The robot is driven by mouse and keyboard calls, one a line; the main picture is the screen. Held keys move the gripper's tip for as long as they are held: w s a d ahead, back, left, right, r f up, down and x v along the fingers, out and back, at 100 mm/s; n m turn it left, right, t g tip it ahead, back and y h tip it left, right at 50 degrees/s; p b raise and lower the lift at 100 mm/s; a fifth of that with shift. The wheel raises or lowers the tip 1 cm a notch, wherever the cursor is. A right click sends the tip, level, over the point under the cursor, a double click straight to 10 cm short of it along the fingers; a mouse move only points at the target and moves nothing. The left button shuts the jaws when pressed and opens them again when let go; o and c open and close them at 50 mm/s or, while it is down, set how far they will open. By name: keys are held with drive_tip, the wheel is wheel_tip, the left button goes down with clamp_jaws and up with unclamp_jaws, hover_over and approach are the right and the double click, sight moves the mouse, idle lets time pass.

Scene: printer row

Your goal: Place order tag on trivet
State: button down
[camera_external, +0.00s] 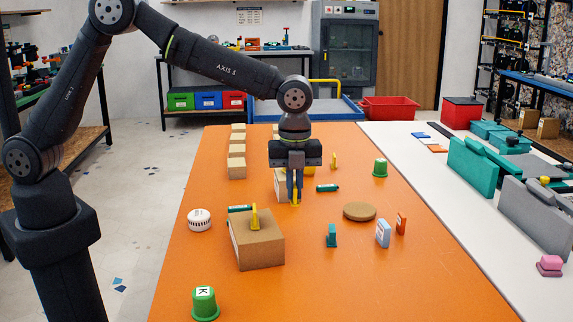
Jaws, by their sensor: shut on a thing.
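My gripper (295,196) points straight down over the middle of the orange table. It is shut on a small upright yellow piece (295,201), mostly hidden by the fingers; it may be the order tag, but no marking on it is readable. I cannot tell whether its lower end touches the table. The trivet appears to be the round brown disc (359,211), lying flat to the right and nearer the camera. Its top is bare. Gripper and disc are apart.
A cardboard box (262,252) with another yellow piece (255,217) stands front left of the gripper. A teal piece (331,236), white-blue block (383,233) and orange block (401,223) stand near the disc. A small box (281,184) is behind the fingers.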

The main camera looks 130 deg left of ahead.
drive_tip(key=w+a+r, duration=0.2)
drive_tip(key=w+a, duration=0.4)
drive_tip(key=a, duration=0.2)
hover_over(349, 209)
wheel_tip(349, 209, down, 7)
drive_tip(key=shift+d+f, duration=0.1)
drive_tip(key=shift+f, duration=1.85)
drive_tip(key=shift+f, duration=0.15)
drive_tip(key=c, duration=1.9)
unclamp_jaws()
drive_tip(key=o, duration=0.3)
